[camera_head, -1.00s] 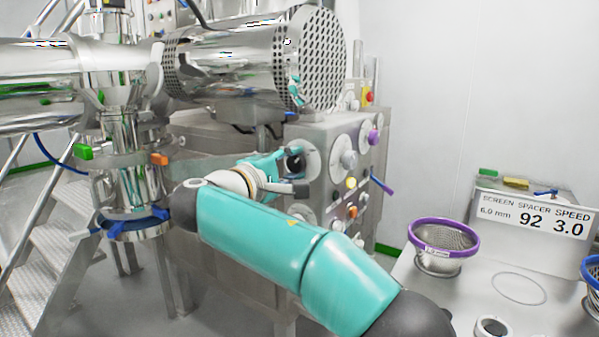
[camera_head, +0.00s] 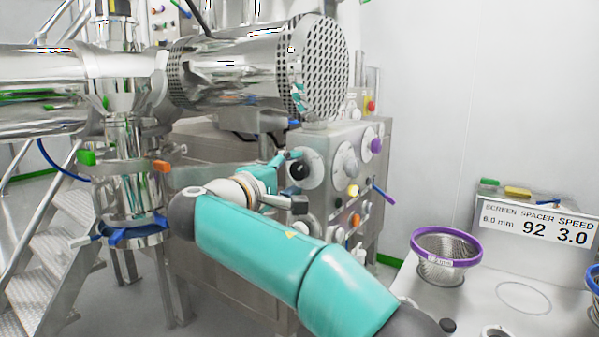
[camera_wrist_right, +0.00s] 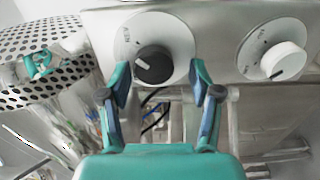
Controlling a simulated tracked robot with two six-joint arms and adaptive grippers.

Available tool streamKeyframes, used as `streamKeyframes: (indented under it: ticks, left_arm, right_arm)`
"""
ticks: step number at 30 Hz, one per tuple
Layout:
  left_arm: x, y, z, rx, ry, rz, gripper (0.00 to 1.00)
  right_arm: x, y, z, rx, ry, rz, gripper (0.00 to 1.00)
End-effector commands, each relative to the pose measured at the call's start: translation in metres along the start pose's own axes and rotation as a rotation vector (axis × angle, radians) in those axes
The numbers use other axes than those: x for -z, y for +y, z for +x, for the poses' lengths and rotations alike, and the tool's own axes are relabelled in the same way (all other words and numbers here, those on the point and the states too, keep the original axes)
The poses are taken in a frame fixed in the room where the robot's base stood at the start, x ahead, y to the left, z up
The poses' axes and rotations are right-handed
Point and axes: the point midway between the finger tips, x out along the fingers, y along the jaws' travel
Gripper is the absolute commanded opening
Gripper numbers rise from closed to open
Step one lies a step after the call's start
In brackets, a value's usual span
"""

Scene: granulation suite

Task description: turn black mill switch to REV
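The black mill switch (camera_wrist_right: 154,66) is a round knob on a white dial plate on the grey panel. Its pale pointer line aims to the upper left in the right wrist view. In the head view the switch (camera_head: 300,169) shows just beyond my right gripper (camera_head: 287,161). In the right wrist view my right gripper (camera_wrist_right: 163,82) is open, with one teal finger on each side of the switch's lower part. A gap shows between each finger and the knob. My left gripper is not in view.
A white knob (camera_wrist_right: 284,60) sits right of the black switch. The panel (camera_head: 333,142) also carries purple, yellow and orange controls. A perforated steel drum (camera_head: 318,70) stands above. A purple-rimmed sieve (camera_head: 446,245) and a sign (camera_head: 535,222) are on the bench at right.

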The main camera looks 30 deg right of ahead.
Motion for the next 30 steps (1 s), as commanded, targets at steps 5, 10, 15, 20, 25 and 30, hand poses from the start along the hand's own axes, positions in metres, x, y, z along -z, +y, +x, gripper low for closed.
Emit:
streamKeyframes:
  ticks: [5, 10, 15, 20, 25, 30]
  left_arm:
    - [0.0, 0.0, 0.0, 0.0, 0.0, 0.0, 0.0]
    - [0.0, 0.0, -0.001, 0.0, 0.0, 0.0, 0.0]
    - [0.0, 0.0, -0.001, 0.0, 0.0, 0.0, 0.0]
    - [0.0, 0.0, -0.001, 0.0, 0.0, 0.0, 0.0]
    - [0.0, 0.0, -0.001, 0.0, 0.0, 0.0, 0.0]
    - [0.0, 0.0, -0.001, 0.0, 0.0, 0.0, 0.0]
  right_arm:
    - [-0.002, 0.002, 0.002, -0.002, -0.003, 0.004, 0.64]
    - [-0.002, 0.003, -0.003, -0.003, -0.003, 0.005, 0.64]
    - [-0.001, 0.003, -0.024, -0.003, 0.0, 0.004, 0.64]
    - [0.001, 0.002, -0.055, -0.003, 0.001, 0.005, 0.64]
    - [0.002, 0.001, -0.088, -0.002, 0.001, 0.003, 0.64]
    - [0.002, 0.0, -0.11, -0.001, -0.001, 0.003, 0.64]
